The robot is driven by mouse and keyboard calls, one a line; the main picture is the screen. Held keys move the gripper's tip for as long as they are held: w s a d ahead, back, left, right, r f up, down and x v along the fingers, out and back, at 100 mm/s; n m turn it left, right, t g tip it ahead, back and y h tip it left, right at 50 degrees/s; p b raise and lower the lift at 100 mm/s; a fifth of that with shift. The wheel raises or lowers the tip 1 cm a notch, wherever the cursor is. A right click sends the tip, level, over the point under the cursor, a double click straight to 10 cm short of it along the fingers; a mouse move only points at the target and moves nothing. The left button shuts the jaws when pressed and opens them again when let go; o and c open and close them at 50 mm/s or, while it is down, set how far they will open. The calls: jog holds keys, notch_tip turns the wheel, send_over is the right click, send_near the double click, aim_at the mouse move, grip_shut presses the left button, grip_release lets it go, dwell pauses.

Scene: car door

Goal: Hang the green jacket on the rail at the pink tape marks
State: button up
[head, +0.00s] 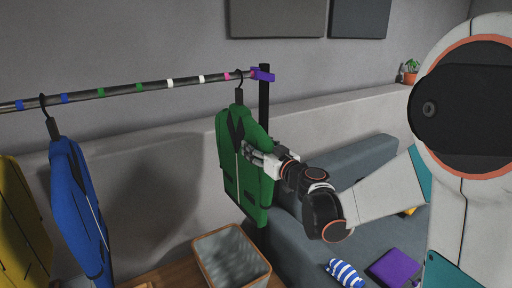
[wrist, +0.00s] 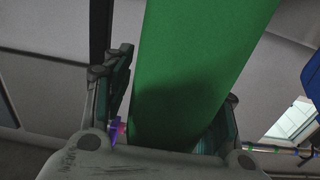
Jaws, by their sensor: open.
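The green jacket (head: 240,165) hangs upright from its dark hanger, whose hook (head: 239,76) is at the rail (head: 150,86) near its right end. One pink tape mark (head: 227,76) shows just left of the hook; a second pink patch shows just right of it, beside the purple end piece (head: 263,76). My gripper (head: 252,153) is at the jacket's right side. In the wrist view my gripper (wrist: 178,78) is open, with its fingers apart on either side of the green jacket (wrist: 195,70). Whether a finger touches the cloth is unclear.
A blue jacket (head: 75,205) and a yellow jacket (head: 22,220) hang to the left, with a wide gap before the green one. A dark post (head: 264,100) stands behind the green jacket. A grey bin (head: 230,260) is below, and a sofa (head: 360,165) lies to the right.

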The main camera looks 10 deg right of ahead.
jog(key=v, duration=1.1)
jog(key=s+a+f+n+g+y, duration=0.1)
jog(key=s+a+f+g+y, duration=0.1)
jog(key=s+a+g, duration=0.65)
jog(key=s+d+f+m+g+h, duration=0.1)
jog(key=s+d+f+m+h, duration=0.1)
jog(key=s, duration=0.6)
jog(key=s+d+f+m+h, duration=0.2)
jog(key=s+f+h, duration=0.3)
jog(key=s, duration=0.4)
jog(key=shift+d+m+g+h, duration=0.3)
jog(key=shift+d+g, duration=0.05)
jog(key=shift+d, duration=0.4)
